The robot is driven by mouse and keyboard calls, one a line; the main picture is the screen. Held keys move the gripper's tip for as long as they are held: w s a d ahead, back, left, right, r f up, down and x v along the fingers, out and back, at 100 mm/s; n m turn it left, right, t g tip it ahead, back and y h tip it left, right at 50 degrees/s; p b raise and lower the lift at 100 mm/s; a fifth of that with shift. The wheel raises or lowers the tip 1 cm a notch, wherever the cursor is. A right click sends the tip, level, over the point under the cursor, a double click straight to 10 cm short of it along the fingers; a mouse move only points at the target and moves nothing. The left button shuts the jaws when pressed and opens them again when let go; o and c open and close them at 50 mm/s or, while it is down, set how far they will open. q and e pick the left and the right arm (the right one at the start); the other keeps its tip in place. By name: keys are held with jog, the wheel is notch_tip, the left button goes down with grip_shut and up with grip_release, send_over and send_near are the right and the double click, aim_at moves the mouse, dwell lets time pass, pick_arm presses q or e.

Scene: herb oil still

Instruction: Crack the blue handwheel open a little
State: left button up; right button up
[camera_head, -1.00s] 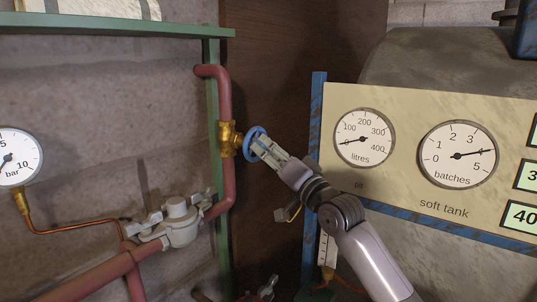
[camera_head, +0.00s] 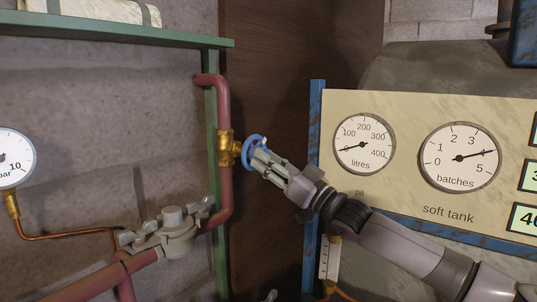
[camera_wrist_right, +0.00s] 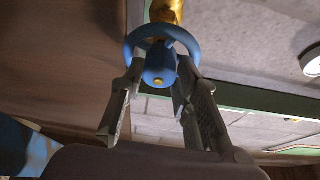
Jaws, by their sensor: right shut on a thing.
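The blue handwheel (camera_head: 252,150) sits on a brass valve (camera_head: 229,149) in a red pipe, left of the gauge panel. My right gripper (camera_head: 262,158) reaches it from the lower right and is shut on it. In the right wrist view the blue handwheel (camera_wrist_right: 163,45) shows with its round hub, and the fingers of my right gripper (camera_wrist_right: 158,85) lie on either side of that hub. The fingertips partly hide the wheel in the head view.
The red pipe (camera_head: 226,195) runs beside a green post. A grey clamp valve (camera_head: 172,230) and a bar gauge (camera_head: 14,158) are at the left. A green shelf (camera_head: 120,35) is above.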

jog(key=shift+w+d+n+g+y+p, duration=0.1)
jog(key=shift+n+g+y+p, duration=0.3)
jog(key=shift+n+p, duration=0.65)
jog(key=shift+n+b, duration=0.3)
jog(key=shift+n, duration=0.05)
jog(key=o, duration=1.2)
jog(key=shift+c, duration=0.2)
